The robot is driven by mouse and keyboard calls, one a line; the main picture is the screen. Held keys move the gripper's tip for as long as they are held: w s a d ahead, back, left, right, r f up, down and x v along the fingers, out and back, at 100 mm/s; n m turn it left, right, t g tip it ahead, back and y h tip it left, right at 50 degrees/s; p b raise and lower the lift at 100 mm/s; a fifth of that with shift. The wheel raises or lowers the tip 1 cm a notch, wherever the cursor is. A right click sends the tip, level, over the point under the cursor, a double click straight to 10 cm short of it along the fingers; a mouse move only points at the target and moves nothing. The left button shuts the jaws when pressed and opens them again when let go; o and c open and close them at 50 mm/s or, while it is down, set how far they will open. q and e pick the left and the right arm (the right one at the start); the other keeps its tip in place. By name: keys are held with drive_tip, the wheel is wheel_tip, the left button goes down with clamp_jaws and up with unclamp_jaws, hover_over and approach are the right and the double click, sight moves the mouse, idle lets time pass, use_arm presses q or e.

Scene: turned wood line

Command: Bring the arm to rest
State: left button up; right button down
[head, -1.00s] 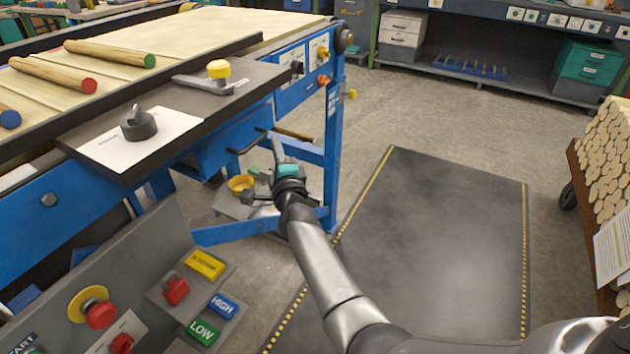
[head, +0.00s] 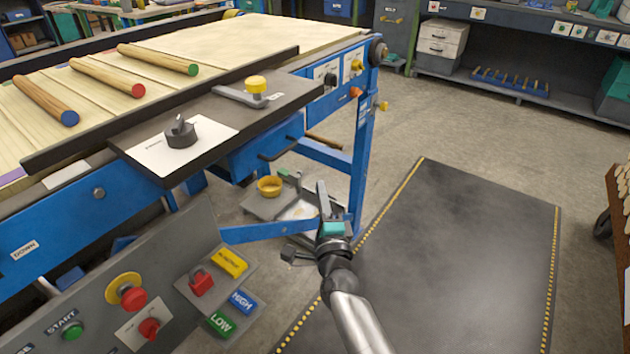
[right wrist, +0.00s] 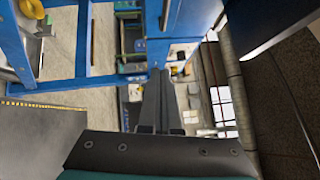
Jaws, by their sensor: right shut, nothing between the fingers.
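My right arm comes in from the bottom of the head view. Its gripper (head: 322,197) is shut and empty, in the air in front of the blue machine frame (head: 357,150), at the left edge of the black floor mat. In the right wrist view the closed fingers (right wrist: 157,100) lie together with nothing between them. They look apart from the frame. My left gripper is not in view.
A black shelf with a rotary knob (head: 180,133) and a yellow-capped lever (head: 256,88) juts from the machine. A control panel (head: 130,295) with buttons stands lower left. Wooden rods (head: 107,76) lie on the belt. The dark floor mat (head: 460,250) is clear.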

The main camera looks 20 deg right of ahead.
drive_tip(key=s+a+f+n+g+y+p, duration=0.1)
drive_tip(key=s+f+n+g, duration=0.3)
drive_tip(key=f, duration=0.5)
drive_tip(key=s+f+n+g+y+p, duration=0.1)
drive_tip(key=s+f+n+g, duration=0.1)
drive_tip(key=s+f+n, duration=0.55)
drive_tip(key=s+a+f+n+g+y, duration=0.15)
drive_tip(key=s+f, duration=0.25)
drive_tip(key=f, duration=0.7)
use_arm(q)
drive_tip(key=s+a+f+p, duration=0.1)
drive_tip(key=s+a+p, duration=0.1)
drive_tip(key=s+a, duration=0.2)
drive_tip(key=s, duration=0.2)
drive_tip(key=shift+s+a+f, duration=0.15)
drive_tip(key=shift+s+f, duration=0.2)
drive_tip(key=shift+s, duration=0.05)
use_arm(e)
drive_tip(key=s+d+f+n+g, duration=0.3)
drive_tip(key=s+f, duration=0.1)
drive_tip(key=s, duration=0.5)
drive_tip(key=s+d+f+n+g+h, duration=0.1)
drive_tip(key=s+d+f+n+g, duration=0.2)
drive_tip(key=s, duration=0.7)
drive_tip(key=s+d+f+n+g, duration=0.3)
drive_tip(key=s+f+n, duration=0.1)
drive_tip(key=s, duration=0.5)
drive_tip(key=shift+s+f+n, duration=0.2)
drive_tip(key=shift+f+n, duration=0.1)
drive_tip(key=shift+f, duration=0.55)
